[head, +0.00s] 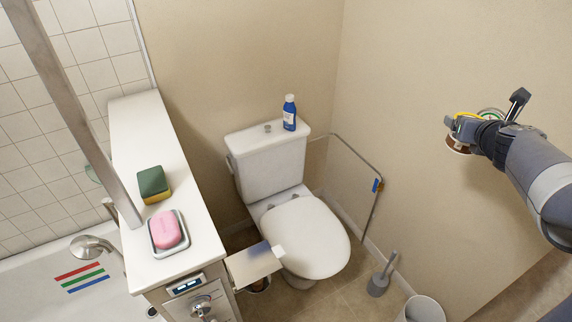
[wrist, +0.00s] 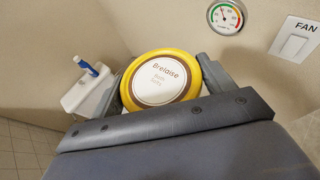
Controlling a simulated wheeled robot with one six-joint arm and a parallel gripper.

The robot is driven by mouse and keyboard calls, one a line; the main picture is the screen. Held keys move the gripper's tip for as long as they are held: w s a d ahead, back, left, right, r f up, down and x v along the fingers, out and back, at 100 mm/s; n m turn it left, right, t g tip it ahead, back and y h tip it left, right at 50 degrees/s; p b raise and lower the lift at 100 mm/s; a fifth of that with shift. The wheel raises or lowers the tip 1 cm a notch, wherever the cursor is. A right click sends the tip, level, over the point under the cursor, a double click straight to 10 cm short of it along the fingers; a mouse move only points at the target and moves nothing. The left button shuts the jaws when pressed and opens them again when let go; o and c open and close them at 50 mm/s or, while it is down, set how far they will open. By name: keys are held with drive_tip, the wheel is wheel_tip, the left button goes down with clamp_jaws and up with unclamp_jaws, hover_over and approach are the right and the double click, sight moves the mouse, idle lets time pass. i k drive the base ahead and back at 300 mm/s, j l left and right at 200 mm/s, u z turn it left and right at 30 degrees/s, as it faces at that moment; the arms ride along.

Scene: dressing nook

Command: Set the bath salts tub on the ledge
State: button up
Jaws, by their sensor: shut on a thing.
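The bath salts tub (wrist: 162,78) has a yellow-rimmed lid with a white label in the wrist view. My gripper (wrist: 165,85) is shut on it, with one finger on each side. In the head view my gripper (head: 464,128) is at the right, near the wall, and the tub's brown and white side (head: 457,147) shows under it. The white ledge (head: 138,120) runs along the left, beside the tiled area, far to the left of my gripper. A green and yellow sponge (head: 154,184) and a pink soap (head: 166,229) in a dish stand on it.
The far end of the ledge is bare. A slanting grey post (head: 75,115) passes in front of its left edge. A toilet (head: 306,235) with a blue bottle (head: 290,113) on its cistern, a rail (head: 358,158), a brush (head: 382,276) and a bin (head: 424,309) stand between.

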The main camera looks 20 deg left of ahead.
sight(145, 154)
drive_tip(key=i+u, duration=0.15)
drive_tip(key=u, duration=0.25)
drive_tip(key=i+u, duration=0.15)
drive_tip(key=u, duration=0.25)
drive_tip(key=i+u, duration=0.1)
drive_tip(key=u, duration=0.3)
drive_tip(key=i+l+u, duration=0.1)
drive_tip(key=u, duration=0.3)
drive_tip(key=i+l+u, duration=0.2)
drive_tip(key=u, duration=0.25)
drive_tip(key=i+l+u, duration=0.25)
drive_tip(key=u, duration=0.2)
drive_tip(key=i+l+u, duration=0.2)
drive_tip(key=l+u, duration=0.2)
